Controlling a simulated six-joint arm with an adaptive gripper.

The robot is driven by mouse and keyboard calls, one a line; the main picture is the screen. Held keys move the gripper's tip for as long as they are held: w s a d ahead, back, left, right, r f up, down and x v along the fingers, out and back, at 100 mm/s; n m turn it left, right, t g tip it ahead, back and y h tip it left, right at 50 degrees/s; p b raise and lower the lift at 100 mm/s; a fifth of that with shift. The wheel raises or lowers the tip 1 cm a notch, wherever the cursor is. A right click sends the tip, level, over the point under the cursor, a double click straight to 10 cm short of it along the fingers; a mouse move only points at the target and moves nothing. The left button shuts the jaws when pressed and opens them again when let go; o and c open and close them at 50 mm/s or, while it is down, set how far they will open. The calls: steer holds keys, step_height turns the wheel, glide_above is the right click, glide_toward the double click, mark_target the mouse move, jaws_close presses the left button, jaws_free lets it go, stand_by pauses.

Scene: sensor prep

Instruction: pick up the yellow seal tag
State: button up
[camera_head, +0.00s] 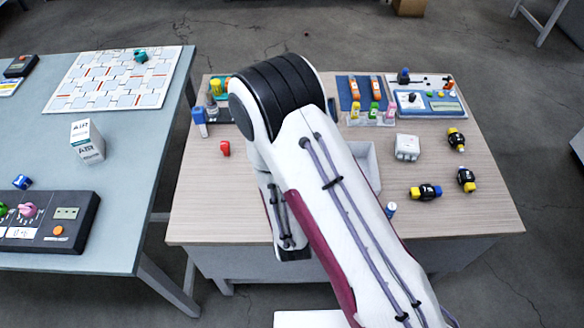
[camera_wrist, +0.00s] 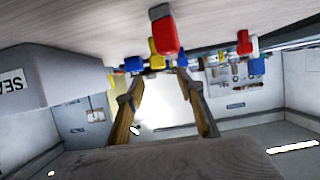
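In the wrist view, a small yellow piece (camera_wrist: 156,47) shows beyond my fingertips, partly hidden behind a red piece (camera_wrist: 165,36). I cannot tell for sure whether it is the yellow seal tag. My gripper (camera_wrist: 161,80) has its two fingers spread, with nothing seen between them. In the head view my arm hides the gripper and the middle of the table. A yellow piece (camera_head: 215,87) stands at the table's back left there, beside my arm.
A grey box with a label starting "SEA" (camera_wrist: 60,78) is close at the left in the wrist view. In the head view, a red piece (camera_head: 225,148) lies left of my arm. A pale tray (camera_head: 374,168), a white box (camera_head: 407,147) and several black-and-yellow parts (camera_head: 466,179) are to its right.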

steer(key=shift+f+x, duration=0.2)
steer(key=shift+x, duration=0.7)
steer(key=shift+f+x, duration=0.15)
steer(key=shift+x, duration=0.8)
steer(key=shift+w+f, duration=0.3)
steer(key=shift+w, duration=0.3)
steer(key=c, duration=0.9)
